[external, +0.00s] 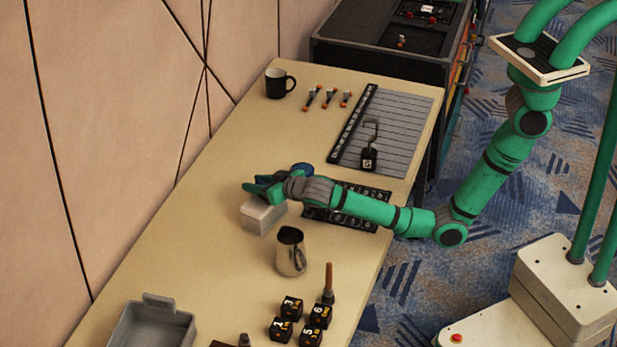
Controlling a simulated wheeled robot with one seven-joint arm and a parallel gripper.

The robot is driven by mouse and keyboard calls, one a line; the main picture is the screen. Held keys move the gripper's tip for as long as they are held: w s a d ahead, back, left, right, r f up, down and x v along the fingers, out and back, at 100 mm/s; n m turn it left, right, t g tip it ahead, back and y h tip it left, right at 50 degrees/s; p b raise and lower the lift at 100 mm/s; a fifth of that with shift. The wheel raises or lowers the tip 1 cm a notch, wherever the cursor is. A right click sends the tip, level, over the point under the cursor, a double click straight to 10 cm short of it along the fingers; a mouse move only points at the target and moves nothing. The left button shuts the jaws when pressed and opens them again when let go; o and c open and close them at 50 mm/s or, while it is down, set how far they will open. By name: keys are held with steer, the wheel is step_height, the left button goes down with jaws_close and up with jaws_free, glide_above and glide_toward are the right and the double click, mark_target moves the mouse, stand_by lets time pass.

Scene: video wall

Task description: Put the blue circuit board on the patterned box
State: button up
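My gripper (260,188) is at the middle of the table, directly above or touching a small pale grey box (262,218). No pattern can be made out on this box at this size, so I cannot tell if it is the patterned box. A small dark blue piece (302,168) shows just behind my wrist; I cannot tell whether it is the circuit board or part of my arm. No circuit board can be clearly made out. The fingers are small and partly overlapped, so their opening and any held thing are unclear.
A metal pitcher (290,252) stands close in front of the box. A black keypad-like strip (350,205) lies under my forearm. Several black number cubes (291,307), a grey tray (152,326), a black mug (278,83) and a slatted grey panel (400,125) are on the table.

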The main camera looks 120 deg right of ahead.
steer(key=v, duration=1.1)
